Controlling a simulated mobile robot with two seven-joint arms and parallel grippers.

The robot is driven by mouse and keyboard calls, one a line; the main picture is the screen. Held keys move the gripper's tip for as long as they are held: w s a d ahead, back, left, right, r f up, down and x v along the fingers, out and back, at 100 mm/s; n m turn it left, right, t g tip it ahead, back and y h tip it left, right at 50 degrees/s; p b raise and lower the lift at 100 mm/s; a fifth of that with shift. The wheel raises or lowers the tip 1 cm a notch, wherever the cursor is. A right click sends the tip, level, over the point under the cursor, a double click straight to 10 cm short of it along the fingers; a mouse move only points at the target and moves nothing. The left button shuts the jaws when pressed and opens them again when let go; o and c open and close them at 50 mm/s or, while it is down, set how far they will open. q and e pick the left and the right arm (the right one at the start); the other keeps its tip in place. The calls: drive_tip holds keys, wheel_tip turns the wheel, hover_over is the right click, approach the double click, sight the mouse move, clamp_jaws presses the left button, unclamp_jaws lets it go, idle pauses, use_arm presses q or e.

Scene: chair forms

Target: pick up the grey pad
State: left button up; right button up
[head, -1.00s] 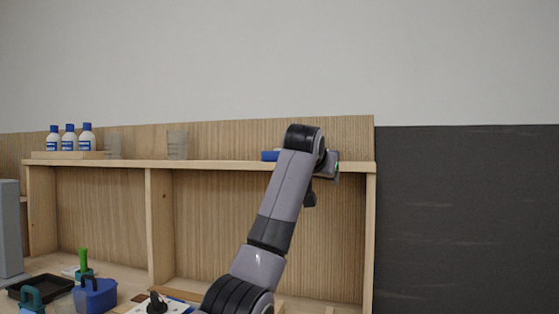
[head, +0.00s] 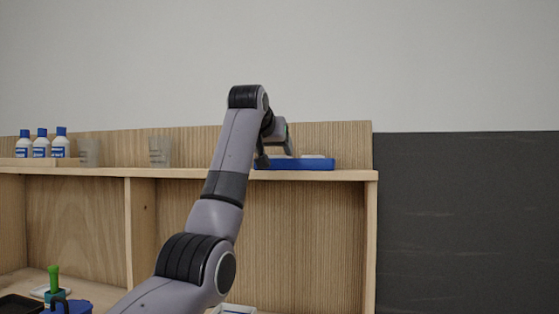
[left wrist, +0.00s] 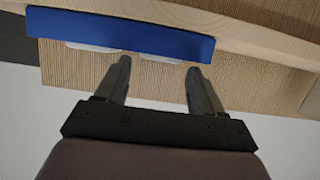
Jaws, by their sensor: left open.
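A blue tray (head: 320,165) lies on the top shelf near its right end. Two pale, whitish-grey flat pieces show above its rim, one of them a light pad (head: 316,156); I cannot tell which is the grey pad. In the left wrist view the blue tray (left wrist: 130,32) spans the top, with a pale piece at left (left wrist: 92,46) and another pale piece (left wrist: 160,60) between the fingertips' directions. My left gripper (head: 272,152) is open and empty, close to the tray's left part, fingers pointing toward it (left wrist: 159,66). My right gripper is not in view.
The wooden shelf (head: 200,173) also bears two clear cups (head: 160,151) and several white bottles with blue caps (head: 41,147) at left. A wooden back panel (head: 345,140) stands behind the tray. A dark panel (head: 460,220) is at right.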

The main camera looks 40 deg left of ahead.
use_arm(q)
drive_tip(key=shift+p+x, duration=0.5)
drive_tip(key=shift+x, duration=1.3)
drive_tip(key=c, duration=0.7)
